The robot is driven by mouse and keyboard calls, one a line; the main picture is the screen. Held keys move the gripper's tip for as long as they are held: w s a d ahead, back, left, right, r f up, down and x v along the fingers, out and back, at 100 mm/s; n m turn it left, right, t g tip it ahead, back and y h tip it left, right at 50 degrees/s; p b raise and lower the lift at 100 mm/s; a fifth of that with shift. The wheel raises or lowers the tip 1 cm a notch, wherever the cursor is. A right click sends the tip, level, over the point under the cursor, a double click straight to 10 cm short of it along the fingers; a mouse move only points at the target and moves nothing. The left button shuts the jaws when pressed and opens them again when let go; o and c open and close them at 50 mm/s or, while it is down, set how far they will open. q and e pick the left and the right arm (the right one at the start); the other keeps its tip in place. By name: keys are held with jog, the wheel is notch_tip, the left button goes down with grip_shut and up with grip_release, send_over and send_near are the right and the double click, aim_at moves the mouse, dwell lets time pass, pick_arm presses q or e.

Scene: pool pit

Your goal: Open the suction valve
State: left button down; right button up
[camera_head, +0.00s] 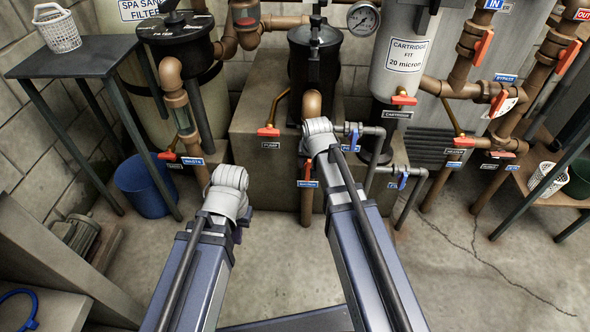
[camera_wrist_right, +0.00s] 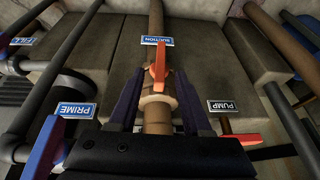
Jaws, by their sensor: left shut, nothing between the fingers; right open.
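The suction valve has a red-orange lever (camera_wrist_right: 159,64) on a brown pipe (camera_wrist_right: 157,122). A blue SUCTION label (camera_wrist_right: 157,41) sits beside the lever in the right wrist view. The label also shows low on the pipe in the head view (camera_head: 307,184). My right gripper (camera_wrist_right: 158,78) is open, with one dark finger on each side of the pipe and lever. I cannot tell whether the fingers touch either. In the head view my wrist hides most of the right fingers. My left gripper (camera_head: 241,226) is shut and empty, its fingers mostly hidden behind the arm, left of the suction pipe.
A PRIME label (camera_wrist_right: 76,109) with a blue lever (camera_wrist_right: 42,150) and a PUMP label (camera_wrist_right: 224,106) with a red lever (camera_wrist_right: 243,139) flank the suction pipe closely. A concrete plinth (camera_head: 255,98) stands behind. A blue bucket (camera_head: 146,184) stands left; the floor in front is clear.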

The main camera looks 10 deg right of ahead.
aim_at(309, 167)
jog(key=shift+w+r, duration=0.15)
jog(key=b+x, duration=0.7)
jog(key=x, duration=0.1)
pick_arm(q)
notch_tip(309, 167, down, 7)
jog(key=shift+s, duration=0.25)
jog(key=shift+a, duration=0.1)
pick_arm(e)
jog(key=shift+r, duration=0.1)
grip_shut()
